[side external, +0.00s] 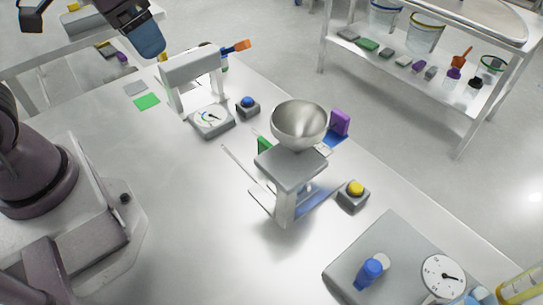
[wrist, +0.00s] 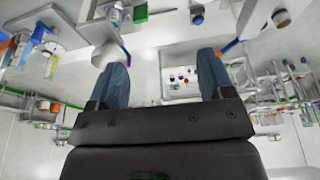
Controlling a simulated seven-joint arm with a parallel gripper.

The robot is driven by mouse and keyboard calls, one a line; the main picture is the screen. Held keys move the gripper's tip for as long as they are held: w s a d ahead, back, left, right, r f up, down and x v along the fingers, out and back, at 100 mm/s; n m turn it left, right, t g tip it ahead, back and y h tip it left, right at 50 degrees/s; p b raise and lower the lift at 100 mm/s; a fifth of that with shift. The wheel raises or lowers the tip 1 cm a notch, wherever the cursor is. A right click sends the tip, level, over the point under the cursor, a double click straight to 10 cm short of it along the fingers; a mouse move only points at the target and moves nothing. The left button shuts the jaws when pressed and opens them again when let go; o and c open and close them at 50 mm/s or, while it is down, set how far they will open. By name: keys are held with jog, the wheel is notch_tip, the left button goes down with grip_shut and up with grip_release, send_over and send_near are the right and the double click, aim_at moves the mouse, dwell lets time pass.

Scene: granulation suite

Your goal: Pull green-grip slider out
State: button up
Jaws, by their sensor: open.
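A small green piece (side external: 264,145), which looks like the slider's green grip, shows at the left of the hopper stand (side external: 291,168). The stand's plate hides part of it. A metal bowl (side external: 299,123) sits on top of the stand, and a purple grip (side external: 340,122) stands behind it on the right. My gripper (side external: 150,45) is high at the upper left, far from the green piece. In the wrist view my gripper (wrist: 160,62) has its two blue fingers wide apart with nothing between them. A green piece (wrist: 140,12) shows at the top there; I cannot tell which one.
A grey arch (side external: 192,66) with a dial (side external: 212,119) stands near my gripper, with an orange handle (side external: 237,47) behind it. Buttons, blue (side external: 248,103) and yellow (side external: 354,190), flank the stand. A grey box (side external: 395,262) is at front right. The table's left middle is clear.

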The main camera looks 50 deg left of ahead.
jog(key=w+d+f+g, duration=0.1)
jog(key=w+f+g, duration=0.15)
jog(key=w, duration=0.55)
jog(key=g, duration=0.4)
send_near(267, 141)
jog(key=w+a, duration=0.2)
jog(key=a, duration=0.1)
jog(key=shift+g, duration=0.75)
jog(key=w+d+f, duration=0.1)
jog(key=f, duration=0.3)
jog(key=w+f, duration=0.1)
jog(key=f, duration=0.3)
jog(key=w+d+f, duration=0.1)
jog(key=w+f, duration=0.1)
jog(key=f, duration=0.2)
jog(key=shift+w+d+f, duration=0.1)
jog(key=shift+d+f, duration=0.1)
jog(key=shift+d, duration=0.1)
jog(key=shift+w+d+f, duration=0.15)
jog(key=shift+w+f, duration=0.25)
jog(key=shift+w+d+r, duration=0.2)
jog(key=shift+w+r, duration=0.8)
jog(key=shift+r, duration=0.05)
jog(key=shift+s+r, duration=0.15)
jog(key=shift+s, duration=0.2)
jog(key=s, duration=1.1)
jog(key=shift+s, duration=0.4)
jog(key=shift+s+f, duration=0.15)
jog(key=shift+f, duration=0.45)
